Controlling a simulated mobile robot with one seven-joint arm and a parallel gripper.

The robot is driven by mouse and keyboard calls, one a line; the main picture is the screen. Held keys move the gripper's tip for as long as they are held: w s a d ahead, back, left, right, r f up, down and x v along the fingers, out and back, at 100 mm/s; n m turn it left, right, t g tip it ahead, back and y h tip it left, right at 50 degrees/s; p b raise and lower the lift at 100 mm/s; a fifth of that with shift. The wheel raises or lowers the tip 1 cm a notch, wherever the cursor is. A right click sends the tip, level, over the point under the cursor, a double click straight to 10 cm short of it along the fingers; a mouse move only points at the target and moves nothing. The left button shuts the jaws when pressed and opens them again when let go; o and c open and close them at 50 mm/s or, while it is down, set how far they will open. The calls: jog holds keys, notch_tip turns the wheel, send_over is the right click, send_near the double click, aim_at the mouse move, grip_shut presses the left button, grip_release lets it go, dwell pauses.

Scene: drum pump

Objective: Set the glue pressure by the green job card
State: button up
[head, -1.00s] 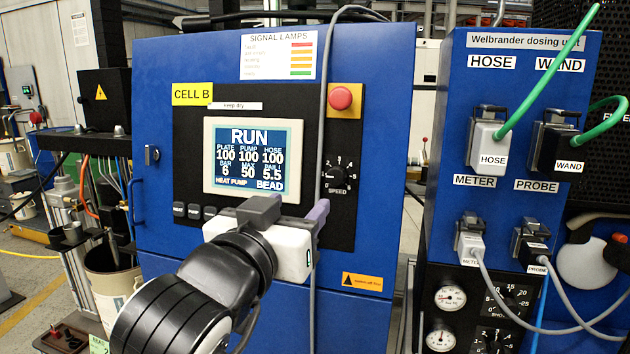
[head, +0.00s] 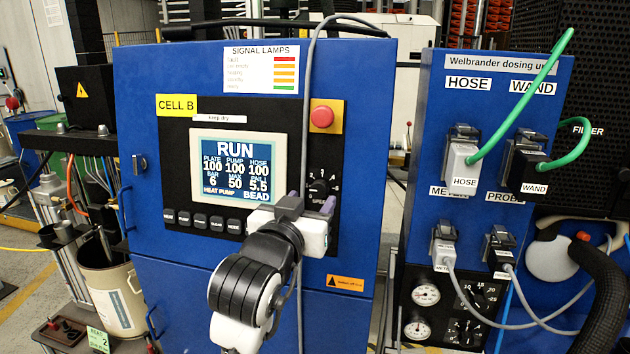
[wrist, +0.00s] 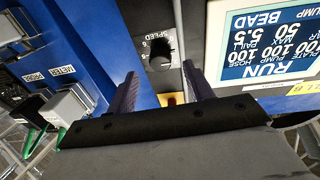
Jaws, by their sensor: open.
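A green job card (head: 98,339) marked 2 shows at the lower left in the head view; its smaller print is unreadable. On the dosing unit (head: 545,95) at the right are two round gauges, upper (head: 426,292) and lower (head: 417,330), each beside a dial, upper (head: 477,294) and lower (head: 465,331). Gauge readings are too small to tell. The screen (head: 238,168) shows RUN and BAR 6. My gripper (head: 298,190) is open and empty in front of the cabinet, by the SPEED knob (head: 319,186). In the wrist view the knob (wrist: 159,56) lies beyond my fingers (wrist: 162,90).
A grey cable (head: 306,100) hangs down the cabinet front behind my gripper. A red button (head: 321,117) is above the knob. Green hoses (head: 530,95) and grey leads (head: 520,322) stick out from the dosing unit. A black corrugated hose (head: 603,300) is at the lower right.

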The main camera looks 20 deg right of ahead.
aim_at(317, 193)
jog(key=shift+p+x, duration=0.3)
jog(key=shift+x, duration=1.5)
jog(key=shift+f, duration=0.1)
jog(key=c, duration=1)
jog(key=shift+a+m, duration=0.1)
jog(key=shift+m, duration=0.2)
